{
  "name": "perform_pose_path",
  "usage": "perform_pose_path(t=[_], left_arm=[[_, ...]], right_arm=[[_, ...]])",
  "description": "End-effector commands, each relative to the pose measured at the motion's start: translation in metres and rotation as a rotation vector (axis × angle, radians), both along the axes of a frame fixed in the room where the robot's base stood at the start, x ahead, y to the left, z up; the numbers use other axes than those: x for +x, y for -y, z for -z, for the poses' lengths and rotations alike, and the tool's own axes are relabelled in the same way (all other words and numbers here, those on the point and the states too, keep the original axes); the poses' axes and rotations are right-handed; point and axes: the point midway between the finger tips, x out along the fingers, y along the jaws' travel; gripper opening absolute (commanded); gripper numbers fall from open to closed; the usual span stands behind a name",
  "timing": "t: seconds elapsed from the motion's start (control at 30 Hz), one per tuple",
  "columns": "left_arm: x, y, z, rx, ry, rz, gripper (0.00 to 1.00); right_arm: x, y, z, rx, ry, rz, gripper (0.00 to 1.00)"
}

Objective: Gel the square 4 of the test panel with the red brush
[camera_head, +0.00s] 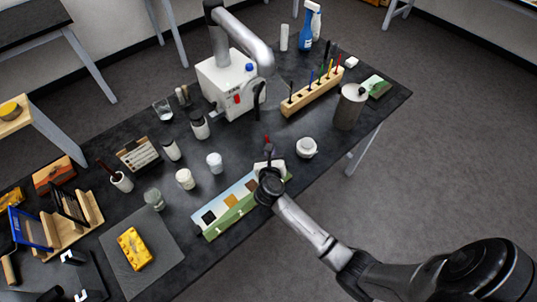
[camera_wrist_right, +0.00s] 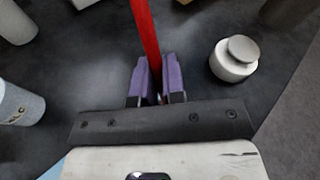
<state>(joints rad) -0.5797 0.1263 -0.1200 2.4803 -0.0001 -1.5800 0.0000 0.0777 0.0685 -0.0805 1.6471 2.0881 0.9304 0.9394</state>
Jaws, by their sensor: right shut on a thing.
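The test panel (camera_head: 208,228) lies near the table's front edge, a pale blue board with dark, brown and ochre squares and a green front edge. My right arm covers its right end, and I cannot read any square numbers. My right gripper (camera_head: 267,152) is above that right end. It is shut on the red brush (camera_wrist_right: 145,30), whose red handle rises between the purple finger pads in the right wrist view (camera_wrist_right: 157,80). The brush tip is hidden. My left gripper is not in view.
A white lidded jar (camera_head: 306,148) stands just right of the gripper. Several small jars stand left of it. A wooden rack (camera_head: 303,96) with coloured brushes and a metal canister (camera_head: 349,107) are behind. A yellow fragment (camera_head: 134,249) lies on a grey mat (camera_head: 165,262).

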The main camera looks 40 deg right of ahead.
Motion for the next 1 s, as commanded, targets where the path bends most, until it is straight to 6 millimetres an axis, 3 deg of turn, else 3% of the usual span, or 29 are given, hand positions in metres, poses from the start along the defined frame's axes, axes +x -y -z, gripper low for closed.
perform_pose_path(t=[0.6, 1.0], left_arm=[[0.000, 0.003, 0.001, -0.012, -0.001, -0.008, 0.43], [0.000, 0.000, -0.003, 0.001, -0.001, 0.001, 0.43]], right_arm=[[0.000, -0.026, 0.001, 0.002, -0.002, 0.001, 0.00], [-0.001, -0.013, -0.001, -0.001, -0.003, 0.002, 0.00]])
